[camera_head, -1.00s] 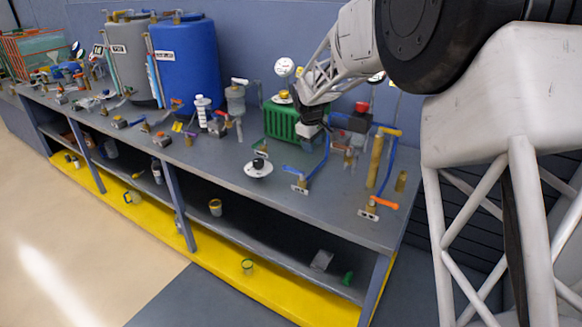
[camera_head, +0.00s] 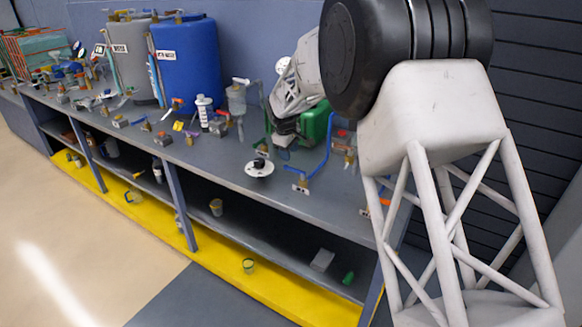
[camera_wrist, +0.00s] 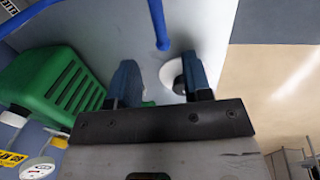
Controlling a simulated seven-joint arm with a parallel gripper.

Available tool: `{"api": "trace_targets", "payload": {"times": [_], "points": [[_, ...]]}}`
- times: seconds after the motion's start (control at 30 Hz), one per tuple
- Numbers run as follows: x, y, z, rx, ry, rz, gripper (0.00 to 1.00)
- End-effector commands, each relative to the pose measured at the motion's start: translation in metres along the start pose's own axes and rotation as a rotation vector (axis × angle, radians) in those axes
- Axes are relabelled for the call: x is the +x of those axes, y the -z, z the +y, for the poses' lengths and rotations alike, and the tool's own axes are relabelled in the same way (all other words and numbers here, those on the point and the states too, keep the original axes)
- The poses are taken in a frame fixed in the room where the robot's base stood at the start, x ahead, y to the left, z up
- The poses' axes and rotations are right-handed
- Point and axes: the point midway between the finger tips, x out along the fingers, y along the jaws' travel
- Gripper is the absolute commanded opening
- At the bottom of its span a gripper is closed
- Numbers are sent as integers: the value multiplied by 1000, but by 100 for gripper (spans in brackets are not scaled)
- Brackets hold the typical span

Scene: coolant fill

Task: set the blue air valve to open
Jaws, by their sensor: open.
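The blue-handled valve (camera_head: 296,170) stands near the front edge of the bench in the head view, its brass body below the lever. A blue hose (camera_head: 326,152) curves down close to it. My gripper (camera_head: 285,148) is above the bench, left of and behind the valve, beside the green box. In the wrist view my gripper (camera_wrist: 160,62) is open, with nothing held between its fingers. A blue bar (camera_wrist: 157,25) ends just beyond the fingertips; I cannot tell whether it is hose or valve lever.
A white round disc (camera_head: 259,168) lies on the bench near my gripper; it shows partly behind a finger in the wrist view (camera_wrist: 171,72). The ribbed green box (camera_head: 316,122) stands close by. An orange-handled valve (camera_head: 366,211) is partly hidden by my arm.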

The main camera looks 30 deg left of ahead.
Motion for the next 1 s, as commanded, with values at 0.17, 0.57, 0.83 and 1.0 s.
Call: {"api": "trace_targets", "payload": {"times": [0.17,0.57,0.83,1.0], "points": [[15,0,0,0,2,-2,45],[60,0,0,0,1,-1,45],[73,0,0,0,0,-1,45],[74,0,0,0,0,0,45]]}}
